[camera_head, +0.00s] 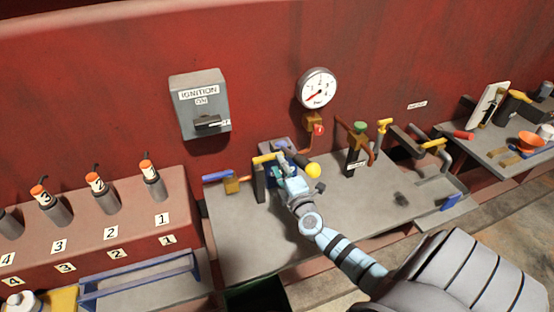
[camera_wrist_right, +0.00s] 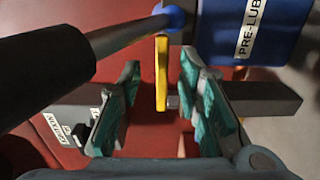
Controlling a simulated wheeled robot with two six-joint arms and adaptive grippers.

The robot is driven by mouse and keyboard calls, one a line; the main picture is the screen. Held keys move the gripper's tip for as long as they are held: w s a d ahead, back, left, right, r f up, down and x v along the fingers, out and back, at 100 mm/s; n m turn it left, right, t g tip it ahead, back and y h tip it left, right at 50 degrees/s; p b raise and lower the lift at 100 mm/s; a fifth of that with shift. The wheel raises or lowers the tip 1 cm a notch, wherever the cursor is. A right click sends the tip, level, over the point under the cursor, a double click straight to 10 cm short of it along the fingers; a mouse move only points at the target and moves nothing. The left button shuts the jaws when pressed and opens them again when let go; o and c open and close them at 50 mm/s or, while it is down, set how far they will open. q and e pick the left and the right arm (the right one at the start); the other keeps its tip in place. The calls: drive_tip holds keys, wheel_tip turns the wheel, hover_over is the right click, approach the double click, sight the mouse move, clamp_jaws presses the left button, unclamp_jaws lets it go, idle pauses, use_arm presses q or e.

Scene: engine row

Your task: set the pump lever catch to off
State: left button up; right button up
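My right gripper (camera_head: 285,168) reaches over the grey bench to the pump fittings in the head view. In the right wrist view its teal-padded fingers (camera_wrist_right: 162,100) are open. A flat yellow piece (camera_wrist_right: 162,72), possibly the catch, shows between them with a gap on each side. A grey rod (camera_wrist_right: 125,37) with a blue end meets the top of that piece. A blue cylinder labelled "PRE-LUB" (camera_wrist_right: 255,30) is beyond the right finger. I cannot read the catch's setting. My left gripper is not in view.
A yellow ball knob (camera_head: 313,170) is close to the right of the gripper. The ignition box (camera_head: 200,105) and a gauge (camera_head: 317,88) are on the red wall. Pipes with a green knob (camera_head: 360,127) stand further right. The bench (camera_head: 240,235) is bare at front left.

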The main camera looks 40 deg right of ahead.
sight(268, 157)
drive_tip(key=x, duration=0.3)
drive_tip(key=shift+w+f, duration=0.1)
clamp_jaws()
